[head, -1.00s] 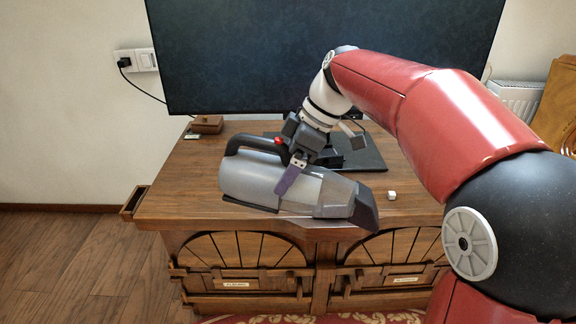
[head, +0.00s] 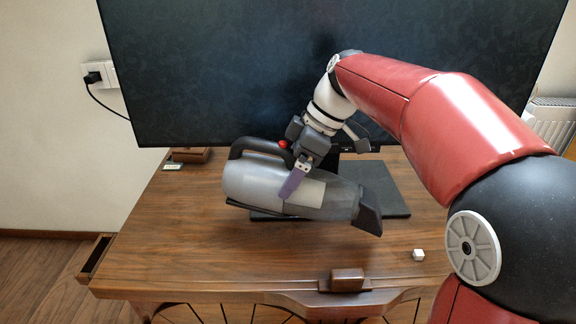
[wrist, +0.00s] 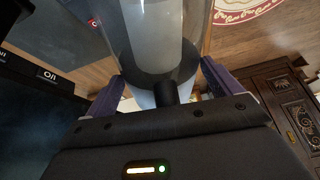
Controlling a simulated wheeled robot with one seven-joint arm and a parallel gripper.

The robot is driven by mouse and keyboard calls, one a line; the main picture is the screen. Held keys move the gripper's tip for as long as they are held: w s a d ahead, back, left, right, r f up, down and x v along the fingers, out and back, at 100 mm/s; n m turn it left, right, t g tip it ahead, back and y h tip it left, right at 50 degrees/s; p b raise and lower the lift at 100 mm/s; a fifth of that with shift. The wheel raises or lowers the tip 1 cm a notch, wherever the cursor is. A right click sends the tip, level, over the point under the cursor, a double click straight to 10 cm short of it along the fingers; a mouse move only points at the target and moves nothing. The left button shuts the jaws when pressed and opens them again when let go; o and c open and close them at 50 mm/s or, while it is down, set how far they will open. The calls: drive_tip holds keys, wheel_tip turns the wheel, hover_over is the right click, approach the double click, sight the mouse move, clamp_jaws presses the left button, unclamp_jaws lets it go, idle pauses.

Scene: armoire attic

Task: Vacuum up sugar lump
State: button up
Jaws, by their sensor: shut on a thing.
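A grey handheld vacuum (head: 268,186) with a black handle and a dark angled nozzle (head: 368,215) is held by my gripper (head: 294,182) above the wooden cabinet top. Its nozzle points right and slightly down. In the wrist view the purple fingers of my gripper (wrist: 160,88) are on either side of the vacuum's translucent body (wrist: 165,25). The small white sugar lump (head: 418,254) lies on the cabinet top, right of and nearer than the nozzle, apart from it. The far finger is hidden in the head view.
A large TV (head: 330,70) stands at the back on a black base (head: 395,190). A small wooden box (head: 192,155) sits at the back left, and a brown wooden block (head: 347,280) is at the front edge. The left part of the wooden top (head: 170,235) is clear.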

sight(310, 173)
drive_tip(key=shift+s+d+f+b, duration=0.1)
drive_tip(key=shift+d+f+b, duration=0.4)
drive_tip(key=shift+f+b, duration=0.4)
drive_tip(key=shift+s+d+f+b, duration=0.1)
drive_tip(key=shift+d+f+b, duration=0.55)
drive_tip(key=shift+f, duration=0.4)
drive_tip(key=shift+s+d+f+b, duration=0.1)
drive_tip(key=shift+d+f+b, duration=0.3)
drive_tip(key=shift+f+b, duration=0.55)
drive_tip(key=shift+s+d+f, duration=0.1)
drive_tip(key=shift+s+d, duration=0.1)
drive_tip(key=shift+d, duration=0.8)
drive_tip(key=shift+r+p, duration=3.55)
drive_tip(key=shift+r, duration=1)
